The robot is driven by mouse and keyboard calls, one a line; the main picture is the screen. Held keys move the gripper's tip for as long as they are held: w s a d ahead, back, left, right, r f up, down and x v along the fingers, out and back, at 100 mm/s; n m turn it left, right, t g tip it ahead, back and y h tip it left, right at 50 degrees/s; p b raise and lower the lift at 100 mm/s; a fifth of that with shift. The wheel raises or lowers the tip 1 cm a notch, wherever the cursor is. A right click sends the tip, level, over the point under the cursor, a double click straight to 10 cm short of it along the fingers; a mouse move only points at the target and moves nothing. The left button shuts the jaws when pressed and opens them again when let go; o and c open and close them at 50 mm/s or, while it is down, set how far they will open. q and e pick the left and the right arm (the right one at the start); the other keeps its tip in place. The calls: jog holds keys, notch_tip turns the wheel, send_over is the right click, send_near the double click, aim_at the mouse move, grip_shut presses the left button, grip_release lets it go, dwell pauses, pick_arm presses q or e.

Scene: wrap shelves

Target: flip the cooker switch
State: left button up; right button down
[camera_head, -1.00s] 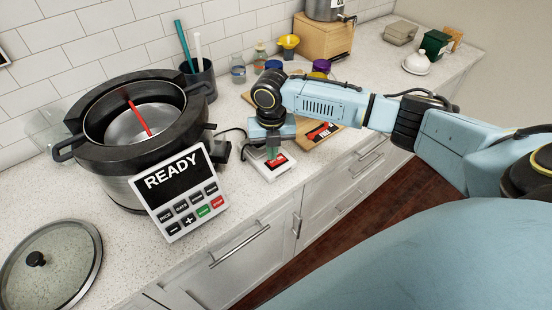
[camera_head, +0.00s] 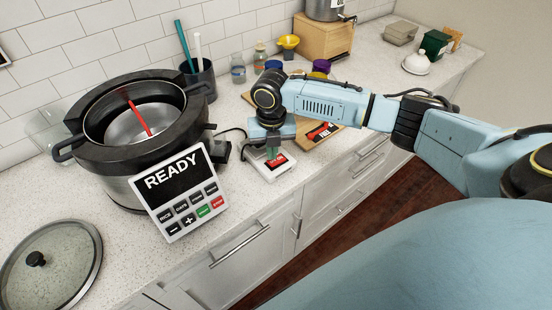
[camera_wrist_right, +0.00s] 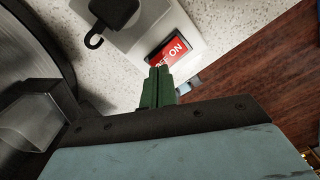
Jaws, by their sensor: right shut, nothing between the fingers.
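The cooker switch is a red rocker (camera_head: 277,160) marked OFF and ON, set in a white box (camera_head: 266,172) on the counter, right of the cooker. My right gripper (camera_head: 272,155) points down over the box with its fingers together and nothing between them. In the right wrist view the green fingertips (camera_wrist_right: 158,72) overlap the lower edge of the red rocker (camera_wrist_right: 168,50) and hide part of the OFF lettering. I cannot tell whether they touch it. The cooker (camera_head: 105,165) has no lid on, and its panel (camera_head: 180,195) reads READY. My left gripper is not in view.
A glass lid (camera_head: 60,265) lies on the counter at the front left. A wooden board (camera_head: 325,140) with jars behind it is right of the switch box. A utensil cup (camera_head: 200,80) stands behind the cooker. The counter's front edge is close to the switch box.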

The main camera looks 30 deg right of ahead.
jog(key=shift+f+b, duration=0.45)
jog(key=shift+f, duration=0.5)
dwell(0.6)
jog(key=shift+r, duration=0.1)
notch_tip(320, 180, up, 7)
jog(key=p, duration=0.7)
jog(key=shift+p, duration=0.35)
